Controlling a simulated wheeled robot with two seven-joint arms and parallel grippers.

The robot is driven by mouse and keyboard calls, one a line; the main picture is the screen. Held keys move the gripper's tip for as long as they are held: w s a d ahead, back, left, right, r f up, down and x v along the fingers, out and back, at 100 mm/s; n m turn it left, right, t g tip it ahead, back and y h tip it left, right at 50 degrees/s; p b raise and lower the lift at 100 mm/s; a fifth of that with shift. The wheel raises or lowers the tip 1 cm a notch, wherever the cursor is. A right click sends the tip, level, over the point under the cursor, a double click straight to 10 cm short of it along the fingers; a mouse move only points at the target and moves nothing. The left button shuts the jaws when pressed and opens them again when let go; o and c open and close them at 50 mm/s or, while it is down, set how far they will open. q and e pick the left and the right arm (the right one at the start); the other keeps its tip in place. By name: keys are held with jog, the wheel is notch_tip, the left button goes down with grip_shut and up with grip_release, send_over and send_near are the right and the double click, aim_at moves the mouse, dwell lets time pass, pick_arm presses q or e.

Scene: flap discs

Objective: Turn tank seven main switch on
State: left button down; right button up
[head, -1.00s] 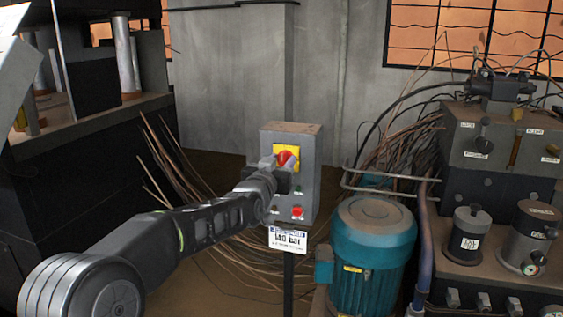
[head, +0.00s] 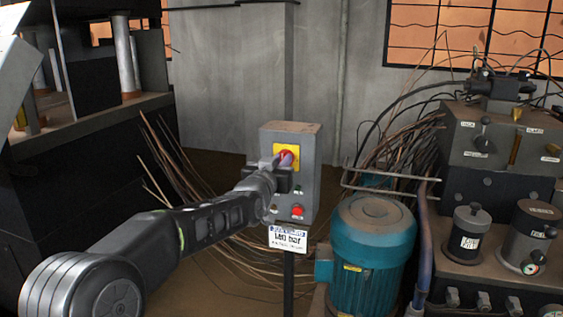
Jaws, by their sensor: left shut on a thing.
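A grey switch box (head: 304,172) stands on a post in the middle of the head view. A red button (head: 297,210) and a small green one (head: 298,189) sit lower on the box. A white label (head: 288,240) hangs below the box; its small print is too blurred to read. My right gripper is not in view.
A teal motor (head: 372,255) stands close to the right of the post. Loose cables (head: 415,125) and a control unit with knobs (head: 500,150) are farther right. A dark machine (head: 80,150) fills the left side. A grey wall is behind.

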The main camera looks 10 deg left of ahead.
pick_arm(q)
jog(key=shift+m, duration=0.3)
jog(key=shift+d+f+m+b, duration=0.1)
jog(key=shift+m+b, duration=1.2)
jog(key=shift+m, duration=1.6)
jog(key=shift+d+f+m+b, duration=0.15)
jog(key=shift+m+b, duration=1.2)
jog(key=shift+m, duration=1.55)
jog(key=shift+d+f+m+b, duration=0.1)
jog(key=shift+m+b, duration=1.2)
jog(key=shift+m, duration=1.6)
jog(key=shift+a, duration=0.1)
jog(key=c, duration=1.4)
grip_release()
jog(key=shift+s+r, duration=0.1)
jog(key=s+b, duration=0.3)
jog(key=s, duration=0.4)
jog(key=shift+s+a, duration=0.2)
jog(key=shift+s, duration=0.15)
